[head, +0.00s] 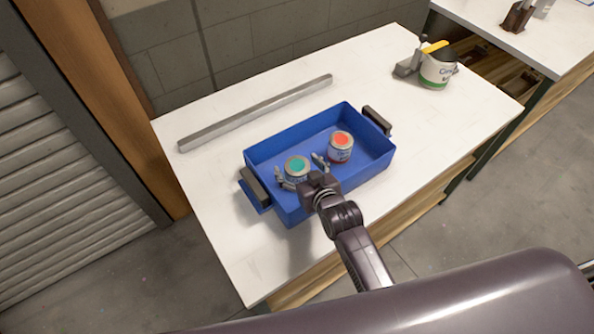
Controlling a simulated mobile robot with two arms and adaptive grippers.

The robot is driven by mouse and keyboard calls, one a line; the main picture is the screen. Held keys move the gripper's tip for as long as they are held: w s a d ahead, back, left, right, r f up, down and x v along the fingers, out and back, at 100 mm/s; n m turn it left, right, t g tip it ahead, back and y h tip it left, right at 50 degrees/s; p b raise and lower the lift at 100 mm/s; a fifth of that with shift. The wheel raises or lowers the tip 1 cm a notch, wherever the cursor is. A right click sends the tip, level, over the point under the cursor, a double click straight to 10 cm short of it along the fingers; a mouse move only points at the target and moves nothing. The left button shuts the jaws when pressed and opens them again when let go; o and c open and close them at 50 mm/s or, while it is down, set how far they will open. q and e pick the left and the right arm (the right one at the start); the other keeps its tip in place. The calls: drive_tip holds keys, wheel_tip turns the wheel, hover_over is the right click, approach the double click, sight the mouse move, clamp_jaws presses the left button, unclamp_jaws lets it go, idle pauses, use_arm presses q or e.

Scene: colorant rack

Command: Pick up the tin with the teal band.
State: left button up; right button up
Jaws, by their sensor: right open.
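The tin with the teal band (296,168) stands upright in the left half of a blue tray (262,165); its top is teal. A second tin with an orange-red top (341,147) stands to its right in the same tray. My right gripper (299,172) reaches in from the front, with its fingers open, one on each side of the teal tin. I cannot tell whether the fingers touch it. The palm hides part of the tin's lower front. My left gripper is out of view.
The tray has dark handles at both ends and rests on a white table (225,240). A long grey bar (255,112) lies behind it. A larger paint can (437,70) stands at the back right. The table's front right is clear.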

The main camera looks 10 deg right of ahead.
drive_tip(key=shift+w+f, duration=0.1)
drive_tip(key=shift+w, duration=0.1)
drive_tip(key=c, duration=1.3)
drive_tip(key=shift+c, duration=0.4)
